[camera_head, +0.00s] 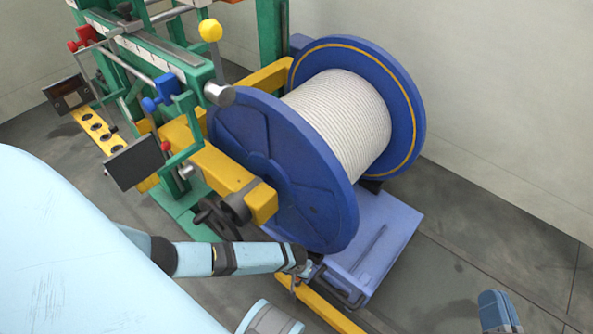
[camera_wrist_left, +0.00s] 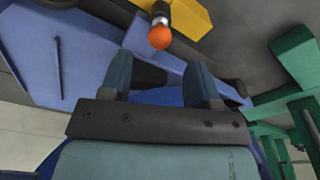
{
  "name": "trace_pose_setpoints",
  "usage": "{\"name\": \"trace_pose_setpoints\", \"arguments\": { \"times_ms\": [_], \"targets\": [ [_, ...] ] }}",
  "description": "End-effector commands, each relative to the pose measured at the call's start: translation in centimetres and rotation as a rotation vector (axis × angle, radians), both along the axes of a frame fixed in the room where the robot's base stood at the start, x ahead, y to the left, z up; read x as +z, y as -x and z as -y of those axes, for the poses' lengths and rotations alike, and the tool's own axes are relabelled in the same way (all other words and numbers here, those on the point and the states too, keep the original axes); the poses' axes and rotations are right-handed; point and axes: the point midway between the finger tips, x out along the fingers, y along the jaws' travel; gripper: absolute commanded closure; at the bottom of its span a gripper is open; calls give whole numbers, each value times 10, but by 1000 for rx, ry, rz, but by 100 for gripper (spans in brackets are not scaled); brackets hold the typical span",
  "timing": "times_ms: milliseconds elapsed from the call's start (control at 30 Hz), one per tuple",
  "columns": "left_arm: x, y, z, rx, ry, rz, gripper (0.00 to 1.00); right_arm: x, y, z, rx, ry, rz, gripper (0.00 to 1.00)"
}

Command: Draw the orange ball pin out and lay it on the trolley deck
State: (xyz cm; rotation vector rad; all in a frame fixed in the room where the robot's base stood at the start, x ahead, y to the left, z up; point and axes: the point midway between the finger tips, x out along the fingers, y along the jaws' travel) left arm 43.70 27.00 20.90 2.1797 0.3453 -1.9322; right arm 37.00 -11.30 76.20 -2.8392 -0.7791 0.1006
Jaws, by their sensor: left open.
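In the left wrist view the orange ball pin (camera_wrist_left: 159,37) shows its round orange head, with a dark collar behind it next to a yellow part. My left gripper (camera_wrist_left: 160,78) is open, its two fingers apart with nothing between them; the ball lies beyond the fingertips, between their lines. In the head view my left arm ends low beside the blue reel, and I cannot make out the pin there. The trolley deck (camera_head: 392,228) is the lavender-blue platform under the reel. My right gripper (camera_head: 497,312) shows only partly at the bottom right; its jaws are unclear.
The blue reel of white rope (camera_head: 345,110) stands above the deck. A yellow beam (camera_head: 215,170) and green frame (camera_head: 190,75) with levers stand left of it. A yellow bar (camera_head: 325,312) runs along the floor. Floor (camera_head: 480,240) to the right is clear.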

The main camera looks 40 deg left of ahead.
Motion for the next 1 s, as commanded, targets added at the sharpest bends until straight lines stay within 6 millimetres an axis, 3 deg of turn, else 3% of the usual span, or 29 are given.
{"name": "trace_pose_setpoints", "arguments": {
  "times_ms": [33, 100, 300, 500, 800, 867, 1000],
  "targets": [
    [-17, -2, -1, -1, -2, -1, 44, -16, 0, -1, 10, 14, -24, 100],
    [-30, -4, -1, 0, -1, 1, 44, -27, 0, -1, 21, 35, -46, 100],
    [-59, -7, -2, 0, 0, 1, 44, -36, -7, 2, 30, 97, -13, 100],
    [-71, -8, -3, 0, 0, 0, 44, -32, -12, 5, 24, 133, 51, 100],
    [-71, -8, -3, 0, 0, 0, 44, -29, -13, 6, 22, 139, 61, 100],
    [-71, -8, -3, 0, 0, 0, 55, -29, -13, 6, 22, 139, 61, 100],
    [-71, -8, -3, 0, 0, 0, 87, -29, -13, 6, 22, 137, 62, 100]
  ]
}}
